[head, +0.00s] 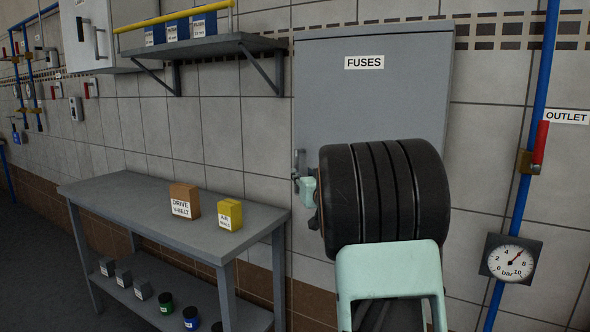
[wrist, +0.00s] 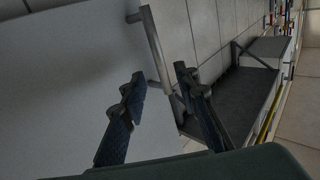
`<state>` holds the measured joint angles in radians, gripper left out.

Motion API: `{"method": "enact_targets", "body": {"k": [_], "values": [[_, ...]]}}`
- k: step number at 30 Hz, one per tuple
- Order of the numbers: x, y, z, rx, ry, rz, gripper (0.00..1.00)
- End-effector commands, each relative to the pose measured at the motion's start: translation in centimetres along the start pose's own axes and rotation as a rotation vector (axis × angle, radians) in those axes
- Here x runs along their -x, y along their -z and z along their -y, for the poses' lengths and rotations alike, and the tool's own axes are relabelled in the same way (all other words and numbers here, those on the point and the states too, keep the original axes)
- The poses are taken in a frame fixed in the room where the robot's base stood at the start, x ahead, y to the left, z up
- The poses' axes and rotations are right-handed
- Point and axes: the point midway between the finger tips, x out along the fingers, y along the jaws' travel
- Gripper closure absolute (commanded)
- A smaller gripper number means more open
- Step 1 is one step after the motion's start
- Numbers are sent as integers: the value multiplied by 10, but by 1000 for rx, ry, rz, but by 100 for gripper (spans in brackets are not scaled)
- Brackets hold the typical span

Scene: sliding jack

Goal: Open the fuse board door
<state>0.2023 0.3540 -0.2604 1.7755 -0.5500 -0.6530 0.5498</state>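The fuse board door (head: 362,105) is a grey panel labelled FUSES on the tiled wall, and it looks shut. Its upright metal handle (head: 299,160) is near the door's left edge. In the wrist view the handle (wrist: 152,40) stands off the pale door face (wrist: 65,75). My gripper (wrist: 159,75) is open, with one finger on each side of the handle's lower part; I cannot tell whether either touches it. In the head view my gripper (head: 300,185) is at the handle, partly hidden behind my dark arm link, which also covers the door's lower right.
A grey workbench (head: 130,190) with a brown box (head: 185,199) and a yellow box (head: 230,214) stands left of the fuse board. A shelf (head: 215,46) hangs above it. A blue pipe (head: 522,190) with a gauge (head: 511,261) runs up the wall at right.

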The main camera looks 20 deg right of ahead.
Motion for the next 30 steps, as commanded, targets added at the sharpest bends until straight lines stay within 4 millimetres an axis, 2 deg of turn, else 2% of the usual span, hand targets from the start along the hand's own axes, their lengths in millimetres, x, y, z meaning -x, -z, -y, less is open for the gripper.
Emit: {"method": "enact_targets", "body": {"k": [6, 15, 28, 30], "values": [[-39, -1, -1, 3, 0, 2, 72], [-72, 0, 0, 3, 0, 0, 72], [-79, 0, -1, 2, -1, 0, 72], [-79, 0, -1, 2, -1, 0, 78]]}}
